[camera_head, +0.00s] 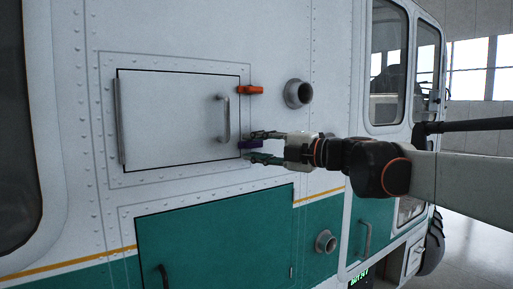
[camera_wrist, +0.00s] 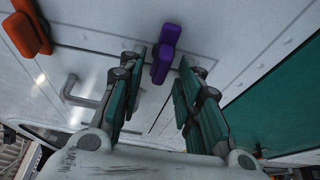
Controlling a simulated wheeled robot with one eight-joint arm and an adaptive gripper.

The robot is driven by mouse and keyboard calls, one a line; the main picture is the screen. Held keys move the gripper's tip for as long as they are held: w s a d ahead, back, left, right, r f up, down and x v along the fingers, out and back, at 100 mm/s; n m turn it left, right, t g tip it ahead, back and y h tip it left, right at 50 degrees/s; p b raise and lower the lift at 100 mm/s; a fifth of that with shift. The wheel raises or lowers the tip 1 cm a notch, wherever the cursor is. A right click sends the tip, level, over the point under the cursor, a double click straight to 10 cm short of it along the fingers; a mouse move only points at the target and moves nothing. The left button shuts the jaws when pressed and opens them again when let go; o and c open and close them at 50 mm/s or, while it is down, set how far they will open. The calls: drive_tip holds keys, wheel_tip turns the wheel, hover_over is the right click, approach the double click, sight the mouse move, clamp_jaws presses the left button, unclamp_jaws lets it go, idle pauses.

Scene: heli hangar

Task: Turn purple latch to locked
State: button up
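The purple latch (camera_head: 249,144) sits at the lower right edge of the white hatch door (camera_head: 180,115). It lies about horizontal in the head view, its left end near the door edge. In the wrist view the purple latch (camera_wrist: 166,52) shows between and just beyond the fingertips. My gripper (camera_head: 253,146) reaches in from the right, one finger above the latch and one below. In the wrist view my gripper (camera_wrist: 162,68) is open, with gaps on both sides of the latch. I cannot tell whether either finger touches it.
An orange latch (camera_head: 250,90) sits higher on the same door edge. A grey door handle (camera_head: 224,118) stands out left of the gripper. A round grey fitting (camera_head: 298,93) protrudes above my wrist. A green lower door (camera_head: 215,235) lies below.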

drive_tip(key=v, duration=0.7)
drive_tip(key=shift+s+f, duration=0.1)
drive_tip(key=s+d+f+m+t+h+b, duration=0.35)
drive_tip(key=d+f+m+h+b, duration=0.5)
drive_tip(key=f+m, duration=0.3)
drive_tip(key=s+d+f+m+t+h+b, duration=0.2)
drive_tip(key=d+f+m+t+h+b, duration=0.3)
drive_tip(key=d+f+m+h+b, duration=0.65)
drive_tip(key=s+a+f+m+g+y+b, duration=0.1)
drive_tip(key=s+f, duration=0.6)
drive_tip(key=f, duration=0.7)
drive_tip(key=s+a+f+m+g+y+b, duration=0.2)
drive_tip(key=s+f+g+b, duration=0.4)
drive_tip(key=f, duration=0.8)
drive_tip(key=s+a+f+m+g+y+b, duration=0.2)
drive_tip(key=s+f, duration=0.6)
drive_tip(key=f, duration=0.6)
drive_tip(key=shift+a+f+m+g+b, duration=0.3)
drive_tip(key=shift+a+m+g+b, duration=0.4)
drive_tip(key=shift+g, duration=0.45)
